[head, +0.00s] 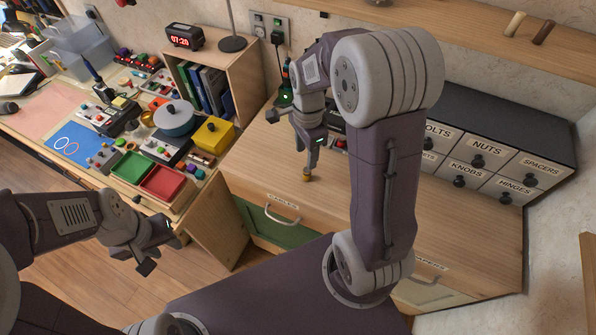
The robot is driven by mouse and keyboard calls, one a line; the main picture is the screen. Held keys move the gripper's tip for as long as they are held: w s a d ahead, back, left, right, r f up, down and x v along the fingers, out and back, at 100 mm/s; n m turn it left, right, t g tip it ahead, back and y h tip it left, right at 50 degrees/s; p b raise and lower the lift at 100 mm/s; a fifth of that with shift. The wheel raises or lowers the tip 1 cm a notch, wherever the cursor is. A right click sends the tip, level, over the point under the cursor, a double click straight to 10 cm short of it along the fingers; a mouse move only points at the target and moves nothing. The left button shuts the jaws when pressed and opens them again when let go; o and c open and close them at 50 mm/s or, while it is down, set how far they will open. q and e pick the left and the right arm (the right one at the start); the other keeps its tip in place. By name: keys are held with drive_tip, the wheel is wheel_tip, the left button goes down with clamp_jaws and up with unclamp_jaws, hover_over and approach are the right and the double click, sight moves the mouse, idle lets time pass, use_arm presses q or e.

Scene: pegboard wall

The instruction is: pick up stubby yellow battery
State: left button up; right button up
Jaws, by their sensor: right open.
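A small yellow-orange cylinder, which looks like the stubby yellow battery (307,176), stands on the wooden cabinet top (335,200). My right gripper (309,164) is open and points down just above it. Its fingers partly cover the battery's upper part, and I cannot tell whether they touch it. My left gripper (162,252) is open and empty, low at the left, in front of the cluttered bench and far from the battery.
A dark drawer unit (440,157) with labelled drawers stands at the right back. Green gear with a lit charger (285,95) is behind my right gripper. A bookshelf (243,75) and a bench with red (163,183) and green trays (130,167) lie left. The front cabinet top is clear.

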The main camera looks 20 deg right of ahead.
sight(308, 171)
wheel_tip(308, 171, down, 3)
drive_tip(key=shift+s+r, duration=0.1)
drive_tip(key=shift+w+a+f, duration=0.2)
drive_tip(key=shift+f, duration=0.25)
drive_tip(key=f, duration=0.4)
drive_tip(key=shift+s+d+f+b, duration=0.3)
drive_tip(key=shift+s+d+f, duration=0.05)
drive_tip(key=shift+s+f, duration=0.05)
drive_tip(key=shift+w+f, duration=0.1)
drive_tip(key=shift+f, duration=0.05)
clamp_jaws()
